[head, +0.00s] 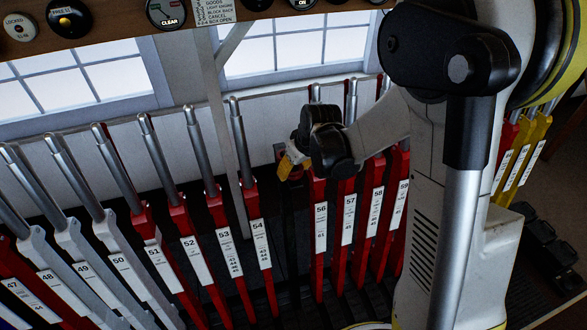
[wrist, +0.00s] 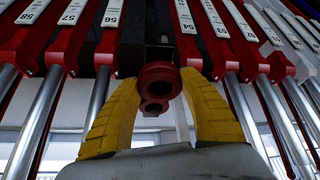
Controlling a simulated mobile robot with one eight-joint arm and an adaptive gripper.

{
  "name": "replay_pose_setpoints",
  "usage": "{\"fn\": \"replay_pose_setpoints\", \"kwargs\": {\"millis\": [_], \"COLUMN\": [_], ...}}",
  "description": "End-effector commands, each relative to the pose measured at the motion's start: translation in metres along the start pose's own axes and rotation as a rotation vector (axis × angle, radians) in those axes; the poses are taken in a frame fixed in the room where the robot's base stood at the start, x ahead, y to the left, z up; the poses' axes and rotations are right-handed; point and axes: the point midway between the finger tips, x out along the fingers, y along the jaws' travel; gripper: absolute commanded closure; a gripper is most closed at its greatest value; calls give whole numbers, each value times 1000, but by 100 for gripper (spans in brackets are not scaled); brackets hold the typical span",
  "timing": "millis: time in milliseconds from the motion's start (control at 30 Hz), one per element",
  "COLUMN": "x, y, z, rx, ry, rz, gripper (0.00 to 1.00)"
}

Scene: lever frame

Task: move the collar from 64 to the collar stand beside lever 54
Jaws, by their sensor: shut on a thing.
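My gripper (head: 288,166) has yellow fingers and is in the gap between lever 54 (head: 260,232) and lever 56 (head: 319,225). In the wrist view my gripper (wrist: 160,95) is shut on the red collar (wrist: 158,72), a ring with a smaller ring below it. A dark upright post (head: 290,235) stands in the gap, below the gripper. A dark block (wrist: 160,50) shows directly behind the collar in the wrist view; I cannot tell whether the collar touches it. The collar is mostly hidden by my gripper in the head view. Lever 64 is not identifiable.
Red levers stand close on both sides, with lever 53 (head: 225,240) left and lever 57 (head: 348,215) right. White levers such as 50 (head: 130,265) are further left. A shelf with round plaques (head: 165,12) runs above, in front of windows (head: 290,50).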

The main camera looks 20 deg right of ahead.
Motion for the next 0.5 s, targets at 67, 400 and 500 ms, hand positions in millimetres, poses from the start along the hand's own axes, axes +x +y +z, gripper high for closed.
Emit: {"fn": "replay_pose_setpoints", "kwargs": {"millis": [67,400,500], "x": [3,13,14], "y": [0,0,0], "z": [1,5,6], "rx": [0,0,0], "ry": [0,0,0], "rz": [0,0,0], "gripper": [77,77,77]}}
